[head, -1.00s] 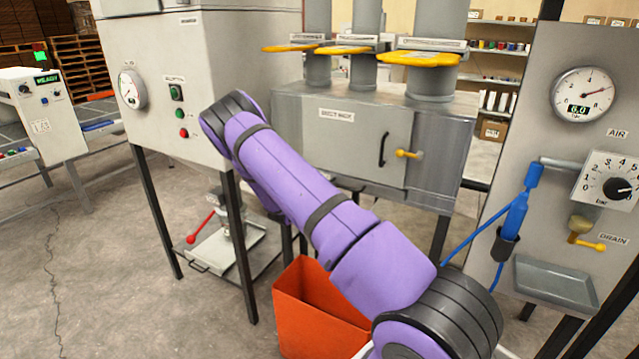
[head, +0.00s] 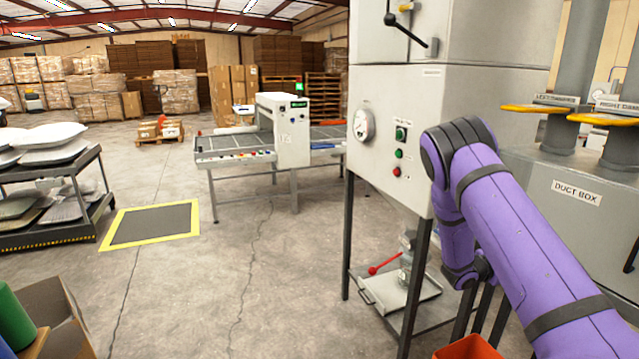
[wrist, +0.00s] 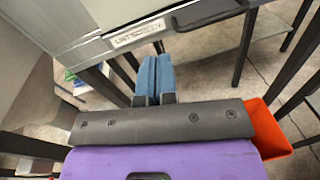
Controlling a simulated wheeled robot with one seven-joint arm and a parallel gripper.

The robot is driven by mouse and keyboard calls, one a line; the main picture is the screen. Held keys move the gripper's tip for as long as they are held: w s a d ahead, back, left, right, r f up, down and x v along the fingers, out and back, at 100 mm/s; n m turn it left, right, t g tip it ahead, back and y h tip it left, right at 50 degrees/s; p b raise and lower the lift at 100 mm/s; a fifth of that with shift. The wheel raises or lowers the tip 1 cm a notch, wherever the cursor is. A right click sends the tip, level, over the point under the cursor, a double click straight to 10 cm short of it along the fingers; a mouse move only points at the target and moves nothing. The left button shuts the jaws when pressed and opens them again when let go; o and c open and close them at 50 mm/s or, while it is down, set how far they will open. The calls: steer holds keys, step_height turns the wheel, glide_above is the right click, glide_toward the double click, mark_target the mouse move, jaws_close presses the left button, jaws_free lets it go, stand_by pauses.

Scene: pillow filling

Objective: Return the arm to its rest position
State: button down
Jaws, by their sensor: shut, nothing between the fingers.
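My purple arm (head: 525,240) reaches up from the lower right of the head view, in front of the filling machine's right side. Its elbow is at the top and its forearm folds down behind it. In the wrist view my gripper (wrist: 154,62) shows two blue fingers lying together, shut with nothing between them. It points toward the dark gap under a grey metal box with a labelled drawer-like front (wrist: 138,32). My gripper is hidden in the head view.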

steer(key=s+a+r+m+g+y, duration=0.35)
steer(key=s+r+m, duration=0.35)
steer(key=r, duration=0.4)
steer(key=s+a+r+m+g+y, duration=0.2)
steer(key=s+a+r+m+y, duration=0.3)
steer(key=s+r, duration=0.55)
steer(key=s+a+r+m+t+y, duration=0.3)
steer(key=s+a+r+y, duration=0.1)
steer(key=s+a, duration=0.5)
steer(key=s+a+r+m+t+y, duration=0.4)
steer(key=s+a+r, duration=0.3)
steer(key=s, duration=0.6)
steer(key=shift+a, duration=0.85)
